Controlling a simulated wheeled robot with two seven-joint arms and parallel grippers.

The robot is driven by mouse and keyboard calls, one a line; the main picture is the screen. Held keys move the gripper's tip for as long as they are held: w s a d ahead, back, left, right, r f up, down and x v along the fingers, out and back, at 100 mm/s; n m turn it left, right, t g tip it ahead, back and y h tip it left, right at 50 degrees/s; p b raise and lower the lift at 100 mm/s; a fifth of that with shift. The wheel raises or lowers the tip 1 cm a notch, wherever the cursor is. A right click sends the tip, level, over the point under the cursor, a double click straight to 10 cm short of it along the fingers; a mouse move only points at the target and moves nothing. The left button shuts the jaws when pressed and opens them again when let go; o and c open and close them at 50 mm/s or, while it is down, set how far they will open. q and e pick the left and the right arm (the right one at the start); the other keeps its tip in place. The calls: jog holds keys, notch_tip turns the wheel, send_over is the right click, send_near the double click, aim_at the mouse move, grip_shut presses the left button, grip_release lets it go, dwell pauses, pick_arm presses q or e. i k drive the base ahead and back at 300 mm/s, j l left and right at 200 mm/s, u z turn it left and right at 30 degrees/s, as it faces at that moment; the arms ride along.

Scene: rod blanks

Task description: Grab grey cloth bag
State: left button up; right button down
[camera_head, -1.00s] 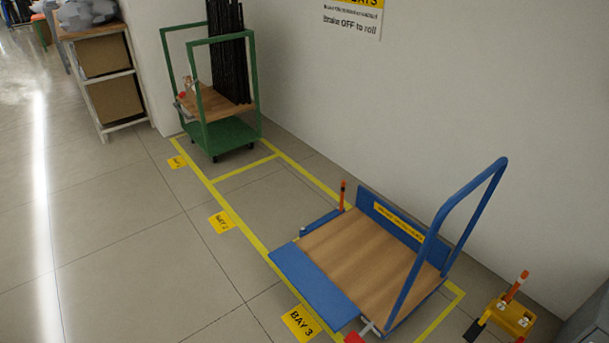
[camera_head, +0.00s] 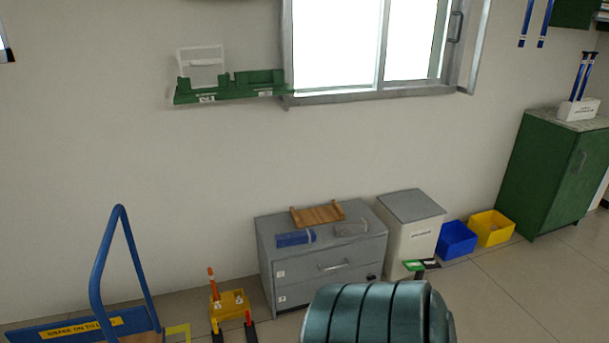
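A small, flat grey item (camera_head: 350,229) lies on the right part of the grey drawer cabinet's top (camera_head: 268,230). It may be the grey cloth bag, but it is too small to tell. A blue item (camera_head: 295,239) lies to its left, and a wooden tray (camera_head: 317,214) sits behind them. Neither of my grippers shows in the head view.
A white-grey bin (camera_head: 411,225), a blue box (camera_head: 457,240) and a yellow box (camera_head: 491,228) stand right of the cabinet. A blue cart (camera_head: 108,235) and yellow caddy (camera_head: 230,304) are left. A ribbed teal shape (camera_head: 378,315), unclear what, fills the bottom centre.

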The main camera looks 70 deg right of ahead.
aim_at(363, 225)
jog(key=z, duration=2.65)
jog(key=i+z, duration=0.1)
jog(key=i, duration=1)
jog(key=i+z, duration=0.15)
jog(key=i, duration=1)
jog(key=j, duration=0.05)
